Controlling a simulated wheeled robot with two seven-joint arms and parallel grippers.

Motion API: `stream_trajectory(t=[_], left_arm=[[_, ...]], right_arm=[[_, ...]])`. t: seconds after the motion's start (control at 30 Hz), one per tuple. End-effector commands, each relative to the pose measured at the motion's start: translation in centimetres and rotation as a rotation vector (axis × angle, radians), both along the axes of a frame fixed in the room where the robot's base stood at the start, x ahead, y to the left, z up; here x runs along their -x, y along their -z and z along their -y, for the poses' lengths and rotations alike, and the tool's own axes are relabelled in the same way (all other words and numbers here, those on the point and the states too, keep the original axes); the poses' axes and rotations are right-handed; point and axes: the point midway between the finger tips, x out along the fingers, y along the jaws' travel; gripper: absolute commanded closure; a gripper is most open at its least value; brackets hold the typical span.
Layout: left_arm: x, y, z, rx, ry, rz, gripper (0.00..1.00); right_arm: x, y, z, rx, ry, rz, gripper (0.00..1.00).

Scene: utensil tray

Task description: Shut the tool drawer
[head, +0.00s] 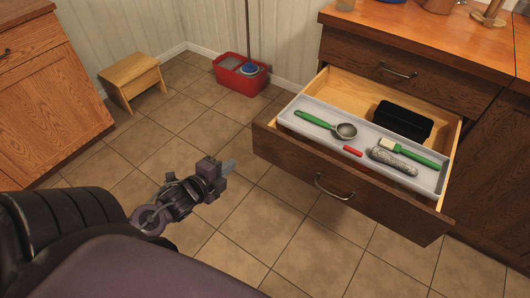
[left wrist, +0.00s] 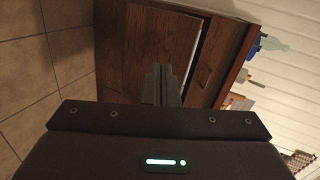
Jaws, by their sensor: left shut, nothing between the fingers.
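The tool drawer (head: 282,148) of the wooden cabinet is pulled well out in the head view, its curved metal handle (head: 334,190) on the front. A grey tray (head: 292,107) in it holds a green-handled scoop (head: 326,124), a small red item (head: 353,151), a speckled grey tool (head: 392,160) and a green-handled brush (head: 412,153). A black box (head: 403,121) lies behind. My left gripper (head: 229,166) is shut and empty, left of the drawer front and apart from it. In the left wrist view its fingers (left wrist: 162,84) show against the wooden cabinet. My right gripper is out of view.
A red bucket (head: 240,78) with a mop stands by the back wall. A wooden stool (head: 133,80) is to its left, and another cabinet (head: 45,90) is at far left. Tiled floor is clear before the drawer. A closed drawer (head: 396,74) is above it.

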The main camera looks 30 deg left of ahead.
Motion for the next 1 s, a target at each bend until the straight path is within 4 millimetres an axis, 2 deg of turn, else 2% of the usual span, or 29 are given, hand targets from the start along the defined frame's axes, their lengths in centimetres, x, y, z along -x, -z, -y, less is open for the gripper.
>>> stream_trajectory(t=[0.1,0.23,0.37,0.83,1.0], left_arm=[[-0.5,-2.6,1.4,-0.056,0.059,0.052,1.0],[-1.0,-3.5,1.9,-0.074,0.077,0.07,1.0],[-2.2,-3.1,1.9,-0.074,0.076,0.072,1.0],[-9.6,-0.7,2.1,-0.07,0.073,0.071,1.0],[-12.1,-0.6,2.2,-0.07,0.073,0.07,1.0]], right_arm=[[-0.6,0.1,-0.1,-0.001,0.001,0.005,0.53],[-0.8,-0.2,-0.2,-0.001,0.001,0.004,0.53],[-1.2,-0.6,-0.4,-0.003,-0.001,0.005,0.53],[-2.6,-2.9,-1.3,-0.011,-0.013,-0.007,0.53],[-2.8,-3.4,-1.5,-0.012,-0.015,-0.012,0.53]])
